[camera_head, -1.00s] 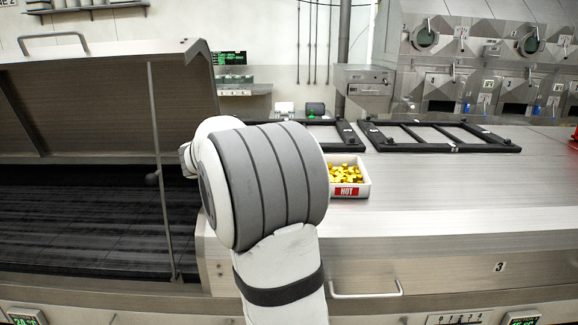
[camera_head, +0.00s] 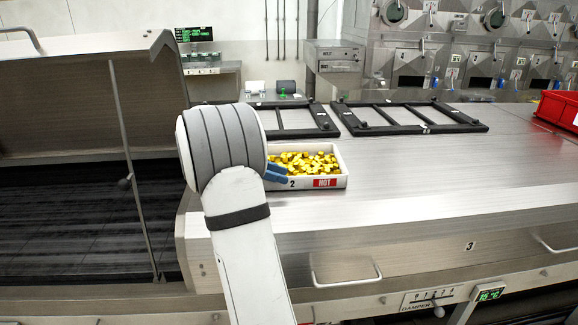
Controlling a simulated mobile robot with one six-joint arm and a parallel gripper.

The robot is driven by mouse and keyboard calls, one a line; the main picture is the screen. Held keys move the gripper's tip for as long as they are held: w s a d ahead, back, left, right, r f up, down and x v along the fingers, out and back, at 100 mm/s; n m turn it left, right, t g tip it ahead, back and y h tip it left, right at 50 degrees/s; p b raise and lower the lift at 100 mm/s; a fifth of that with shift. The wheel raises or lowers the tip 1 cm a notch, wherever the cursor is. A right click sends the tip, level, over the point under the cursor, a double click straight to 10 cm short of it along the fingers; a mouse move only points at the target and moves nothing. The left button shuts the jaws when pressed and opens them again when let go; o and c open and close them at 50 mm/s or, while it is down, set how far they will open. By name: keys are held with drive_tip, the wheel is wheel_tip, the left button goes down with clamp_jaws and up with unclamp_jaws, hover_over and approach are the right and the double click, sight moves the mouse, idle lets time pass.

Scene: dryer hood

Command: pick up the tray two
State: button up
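The tray two (camera_head: 335,170) is a white, open tray full of small yellow pieces. It stands on the steel top, with a "2" and a red "HOT" label on its front. My white and grey arm hides its left end. Blue finger-like parts, which look like my gripper (camera_head: 277,173), show at the tray's front left, just right of my arm. They overlap the tray in the picture. I cannot tell whether they touch it or are open or shut.
Black frames (camera_head: 410,131) lie on the steel top (camera_head: 430,180) behind the tray. A red bin (camera_head: 558,107) stands at the far right. A raised hood (camera_head: 75,95) and its thin stay rod are on the left. The steel top right of the tray is clear.

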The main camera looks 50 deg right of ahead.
drive_tip(key=shift+x, duration=0.95)
drive_tip(key=shift+c, duration=0.2)
clamp_jaws()
drive_tip(key=shift+r, duration=0.1)
idle(0.4)
